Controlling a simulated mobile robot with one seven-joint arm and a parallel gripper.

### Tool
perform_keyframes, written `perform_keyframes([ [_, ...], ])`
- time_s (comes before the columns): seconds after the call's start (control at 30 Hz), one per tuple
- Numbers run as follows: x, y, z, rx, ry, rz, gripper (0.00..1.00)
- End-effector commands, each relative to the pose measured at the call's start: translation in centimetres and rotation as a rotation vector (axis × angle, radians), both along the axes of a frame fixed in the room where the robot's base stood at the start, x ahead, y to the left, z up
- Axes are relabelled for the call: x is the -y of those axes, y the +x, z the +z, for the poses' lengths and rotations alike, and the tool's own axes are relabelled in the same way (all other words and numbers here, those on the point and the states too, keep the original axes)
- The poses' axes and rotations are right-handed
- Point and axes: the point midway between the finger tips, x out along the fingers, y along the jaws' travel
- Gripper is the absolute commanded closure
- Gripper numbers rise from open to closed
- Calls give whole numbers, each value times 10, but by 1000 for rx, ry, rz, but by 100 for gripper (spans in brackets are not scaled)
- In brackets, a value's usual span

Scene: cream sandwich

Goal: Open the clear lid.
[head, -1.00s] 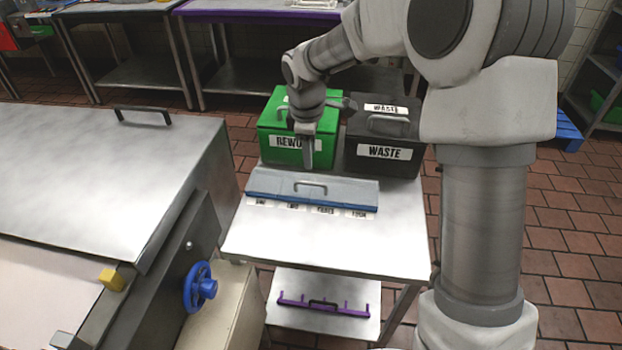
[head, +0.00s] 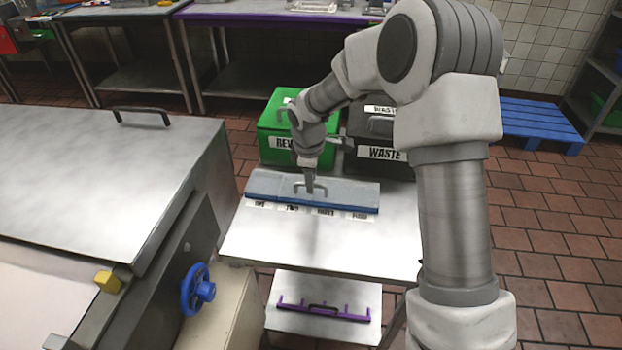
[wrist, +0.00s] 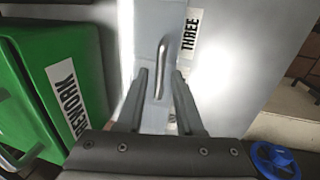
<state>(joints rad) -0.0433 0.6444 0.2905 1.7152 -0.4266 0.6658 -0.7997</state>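The clear lid (head: 345,193) is a pale, see-through cover on a long low box with a blue edge, on the steel table. It looks closed. Its grey bar handle (wrist: 161,66) stands up on the lid and shows in the wrist view just beyond and between my fingertips. My gripper (head: 310,188) points down at the handle in the head view and hides part of it. In the wrist view my gripper (wrist: 160,80) has its two fingers apart, with a gap between them. I cannot tell whether a finger touches the handle.
A green REWORK bin (head: 270,125) and a black WASTE bin (head: 382,165) stand behind the box. Labels line the box's front. The steel table (head: 300,240) is bare in front. A large steel machine with a blue handwheel (head: 197,290) stands at left.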

Motion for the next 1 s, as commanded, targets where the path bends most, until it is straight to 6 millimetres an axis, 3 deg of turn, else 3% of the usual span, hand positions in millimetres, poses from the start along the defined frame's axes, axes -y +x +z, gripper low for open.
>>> perform_keyframes([
  [0.03, 0, 0, 0, 0, 0, 0, 75],
  [0.17, 0, 0, 0, 0, 0, 0, 99],
  [0.2, 0, 0, 0, 0, 0, 0, 100],
  [1.0, 0, 0, 0, 0, 0, 0, 100],
])
